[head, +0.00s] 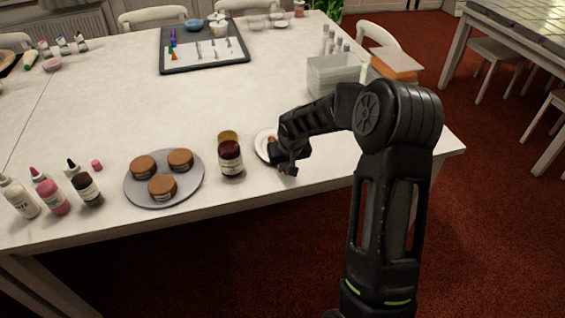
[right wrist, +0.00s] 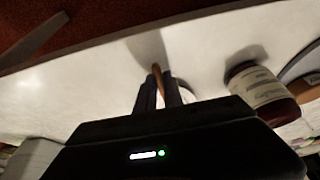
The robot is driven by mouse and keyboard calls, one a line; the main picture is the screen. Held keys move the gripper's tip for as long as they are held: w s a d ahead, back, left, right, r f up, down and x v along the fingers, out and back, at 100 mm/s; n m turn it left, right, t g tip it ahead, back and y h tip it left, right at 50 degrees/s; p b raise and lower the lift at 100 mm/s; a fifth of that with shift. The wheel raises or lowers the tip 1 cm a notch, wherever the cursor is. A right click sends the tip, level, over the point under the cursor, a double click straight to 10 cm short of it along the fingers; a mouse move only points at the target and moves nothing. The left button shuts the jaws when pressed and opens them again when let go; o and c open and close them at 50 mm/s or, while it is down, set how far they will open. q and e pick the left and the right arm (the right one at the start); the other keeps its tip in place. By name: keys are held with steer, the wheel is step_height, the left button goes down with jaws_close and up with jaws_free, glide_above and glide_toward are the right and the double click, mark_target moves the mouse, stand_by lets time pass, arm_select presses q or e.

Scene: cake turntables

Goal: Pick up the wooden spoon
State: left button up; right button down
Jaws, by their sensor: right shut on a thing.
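The wooden spoon (right wrist: 157,69) shows as a small brown piece between the fingertips of my right gripper (right wrist: 162,84) in the right wrist view. The gripper is shut on it. In the head view, my right gripper (head: 286,165) is low over the near edge of the white table, in front of a small white plate (head: 262,147). The gripper and wrist hide most of the spoon and part of the plate there. I cannot tell whether the spoon touches the table. My left gripper is not in view.
Farther left is a grey turntable (head: 141,192) with three brown cakes. A clear box (head: 333,76) stands behind my right arm. The table's middle (head: 150,105) is clear.

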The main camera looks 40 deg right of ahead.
step_height(320, 180, up, 10)
steer(key=shift+f, duration=0.15)
stand_by(1.0)
